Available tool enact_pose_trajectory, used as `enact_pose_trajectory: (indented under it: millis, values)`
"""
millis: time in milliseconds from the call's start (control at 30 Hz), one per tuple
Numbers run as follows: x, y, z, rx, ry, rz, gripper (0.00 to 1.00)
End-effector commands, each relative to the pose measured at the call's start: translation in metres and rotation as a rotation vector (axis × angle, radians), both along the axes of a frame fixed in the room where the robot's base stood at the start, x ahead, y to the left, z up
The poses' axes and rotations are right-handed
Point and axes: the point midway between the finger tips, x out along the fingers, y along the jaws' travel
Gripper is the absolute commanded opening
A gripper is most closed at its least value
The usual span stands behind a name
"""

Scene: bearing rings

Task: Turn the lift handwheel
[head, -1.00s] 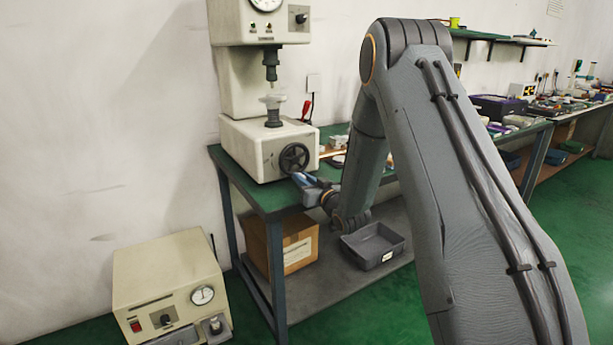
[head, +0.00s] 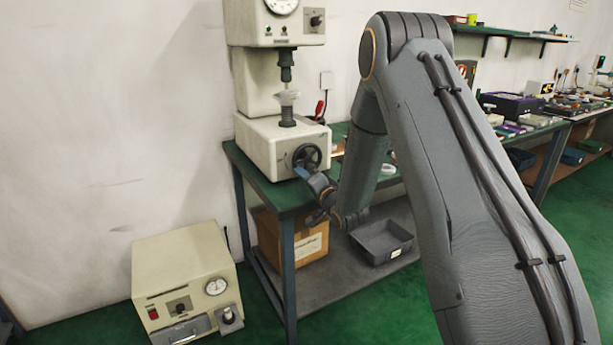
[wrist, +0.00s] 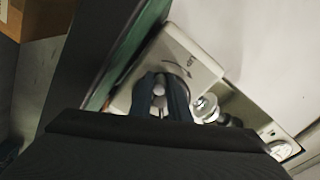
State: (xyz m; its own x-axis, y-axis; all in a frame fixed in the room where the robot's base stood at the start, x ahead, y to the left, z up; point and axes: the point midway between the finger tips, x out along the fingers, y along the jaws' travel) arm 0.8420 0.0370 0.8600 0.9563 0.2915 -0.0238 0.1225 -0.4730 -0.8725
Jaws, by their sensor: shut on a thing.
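The lift handwheel (head: 307,156) is a dark spoked wheel on the front of the cream test machine's base (head: 268,148). My gripper (head: 301,172) reaches it from below right, with its blue fingers at the lower left of the wheel's rim. In the wrist view my gripper (wrist: 164,82) has two dark blue fingers close together on the handwheel (wrist: 167,70), with a light grip piece between them. The fingers are shut on the wheel. They and the dark gripper body hide part of it.
The machine stands on a green-topped bench (head: 280,196). A cardboard box (head: 305,245) and a grey tray (head: 381,243) sit on the shelf below. A beige gauge unit (head: 185,275) stands at the lower left. Bare wall is left of the bench.

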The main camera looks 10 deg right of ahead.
Motion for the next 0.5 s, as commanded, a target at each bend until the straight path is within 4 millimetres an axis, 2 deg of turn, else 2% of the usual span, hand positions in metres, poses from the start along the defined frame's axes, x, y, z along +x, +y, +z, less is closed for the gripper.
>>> enact_pose_trajectory:
  millis: [500]
  values:
    - [-0.003,0.010,0.023,0.435,0.139,0.000,0.00]
